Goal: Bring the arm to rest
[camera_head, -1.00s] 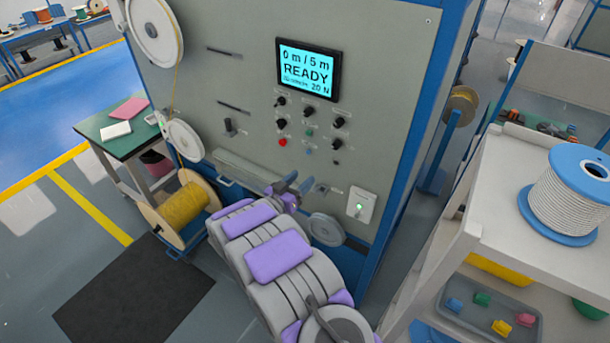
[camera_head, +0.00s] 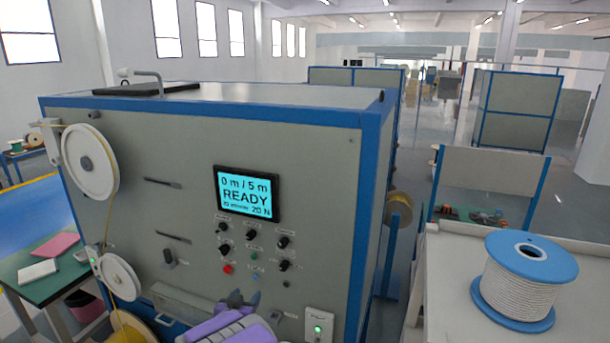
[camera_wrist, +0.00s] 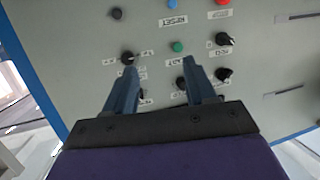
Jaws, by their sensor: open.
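My gripper (camera_wrist: 161,85) is in the wrist view, with its two blue-grey fingers spread apart and nothing between them. It faces the machine's control panel, with knobs and buttons beyond the fingertips. In the head view my gripper (camera_head: 238,300) shows at the bottom, low in front of the panel, below the knobs. My purple and grey arm runs out of the picture at the bottom edge. Whether the fingers touch the panel cannot be told.
The grey machine (camera_head: 130,140) has a screen (camera_head: 246,194) reading "0 m / 5 m READY". A white pulley (camera_head: 90,163) is on its left. A white bench (camera_head: 455,270) at right bears a blue spool (camera_head: 525,282) of white cable. A green table (camera_head: 55,270) stands at left.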

